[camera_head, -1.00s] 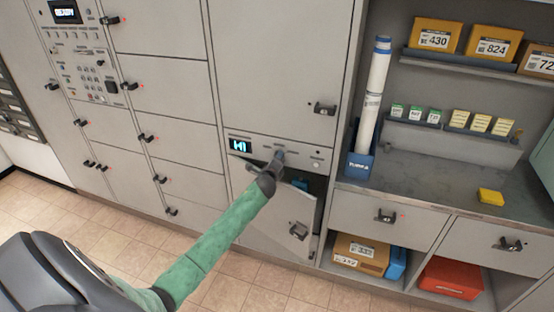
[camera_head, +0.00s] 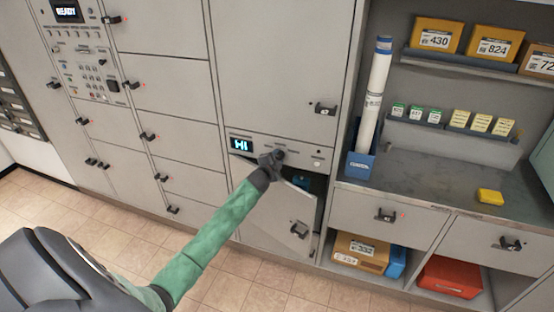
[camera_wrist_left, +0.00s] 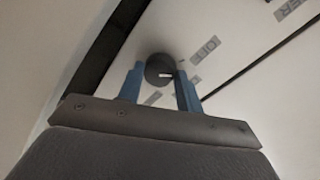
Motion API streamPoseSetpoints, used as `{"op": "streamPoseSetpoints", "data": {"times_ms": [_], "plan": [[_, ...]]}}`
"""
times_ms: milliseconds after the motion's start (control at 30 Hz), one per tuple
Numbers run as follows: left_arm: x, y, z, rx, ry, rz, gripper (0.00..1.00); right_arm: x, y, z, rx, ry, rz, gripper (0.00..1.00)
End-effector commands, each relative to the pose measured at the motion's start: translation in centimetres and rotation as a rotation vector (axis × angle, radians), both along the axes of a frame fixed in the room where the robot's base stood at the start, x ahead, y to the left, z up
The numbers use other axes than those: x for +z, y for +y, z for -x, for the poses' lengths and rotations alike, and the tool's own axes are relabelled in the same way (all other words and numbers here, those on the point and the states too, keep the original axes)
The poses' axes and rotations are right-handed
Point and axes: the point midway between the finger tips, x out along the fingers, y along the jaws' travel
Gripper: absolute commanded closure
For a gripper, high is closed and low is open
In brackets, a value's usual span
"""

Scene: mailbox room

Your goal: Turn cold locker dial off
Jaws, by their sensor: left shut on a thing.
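The cold locker dial (camera_wrist_left: 160,70) is a dark round knob with a short white mark, seen in the left wrist view between two blue fingers. A grey label reading OFF (camera_wrist_left: 205,50) is up and right of it; the white mark points roughly right, not clearly at that label. A second label below is partly hidden by the fingers. My left gripper (camera_head: 272,158) is shut on the dial at the locker's control strip, and it also shows in the left wrist view (camera_wrist_left: 160,86). In the head view it largely hides the dial. The lit display (camera_head: 240,144) reads HI. My right gripper is not in view.
Below the strip, the locker door (camera_head: 285,215) is ajar, with something blue inside. A blue holder (camera_head: 360,166) with a white tube stands right on the grey counter (camera_head: 420,172). Closed locker doors fill the left. The tiled floor in front is clear.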

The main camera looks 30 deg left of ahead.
Motion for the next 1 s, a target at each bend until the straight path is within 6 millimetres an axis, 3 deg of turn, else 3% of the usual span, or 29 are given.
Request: {"op": "streamPoseSetpoints", "data": {"times_ms": [400,1000], "plan": [[-0.25,0.17,0.08,0.001,-0.060,0.261,0.87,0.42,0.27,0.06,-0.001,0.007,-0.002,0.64],[-0.28,0.16,0.10,0.001,-0.078,0.335,0.87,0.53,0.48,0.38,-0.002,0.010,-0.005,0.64]]}}
